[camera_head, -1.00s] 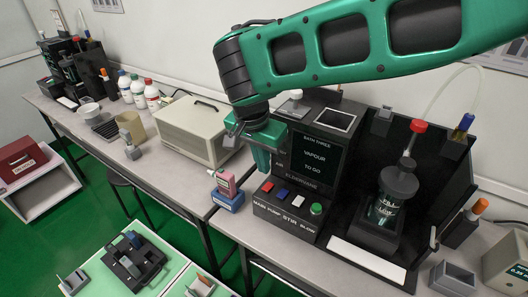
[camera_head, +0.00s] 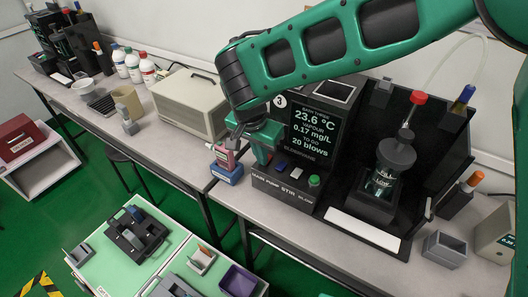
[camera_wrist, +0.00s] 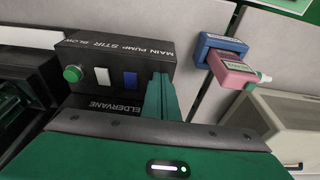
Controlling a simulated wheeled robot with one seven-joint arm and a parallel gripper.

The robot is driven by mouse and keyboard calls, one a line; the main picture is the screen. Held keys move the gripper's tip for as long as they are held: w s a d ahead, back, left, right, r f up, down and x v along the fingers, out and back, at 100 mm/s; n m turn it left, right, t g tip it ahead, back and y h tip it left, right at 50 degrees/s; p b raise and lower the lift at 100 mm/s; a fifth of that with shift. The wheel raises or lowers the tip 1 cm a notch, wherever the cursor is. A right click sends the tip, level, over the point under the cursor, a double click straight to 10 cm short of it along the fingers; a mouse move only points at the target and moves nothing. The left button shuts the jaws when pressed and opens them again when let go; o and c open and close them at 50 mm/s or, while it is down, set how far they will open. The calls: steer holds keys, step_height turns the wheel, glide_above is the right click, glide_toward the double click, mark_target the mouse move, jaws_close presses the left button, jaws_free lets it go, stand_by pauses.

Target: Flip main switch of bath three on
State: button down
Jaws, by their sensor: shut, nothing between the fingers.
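Bath three (camera_head: 318,128) is the black unit with a number 3 tag. Its lit screen (camera_head: 316,130) reads 23.6 °C, 0.17 mg/L and 20 blows. Its low front panel (camera_head: 285,191) is labelled MAIN, PUMP, STIR and BLOW. The blue pump switch (camera_head: 281,165), white stir switch (camera_head: 296,173) and green blow button (camera_head: 314,181) show. My gripper (camera_head: 262,162) is shut and points down at the main end of the panel. In the wrist view its fingers (camera_wrist: 160,88) cover the main switch, so the switch is hidden and contact cannot be told.
A pink device (camera_head: 224,157) on a blue block (camera_head: 226,173) stands just left of the panel. A beige box (camera_head: 190,102) is behind it. A glass vessel with a dark top (camera_head: 393,160) stands to the right. A white strip (camera_head: 362,229) lies in front of it.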

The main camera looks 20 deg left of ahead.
steer(key=shift+w, duration=0.1)
steer(key=shift+w+d+r, duration=0.15)
steer(key=shift+w+r, duration=0.15)
steer(key=shift+w, duration=0.3)
steer(key=shift+r, duration=0.1)
steer(key=shift+r, duration=0.25)
steer(key=s+v, duration=0.1)
steer(key=v, duration=1.2)
steer(key=shift+s+f, duration=0.25)
steer(key=shift+s, duration=0.15)
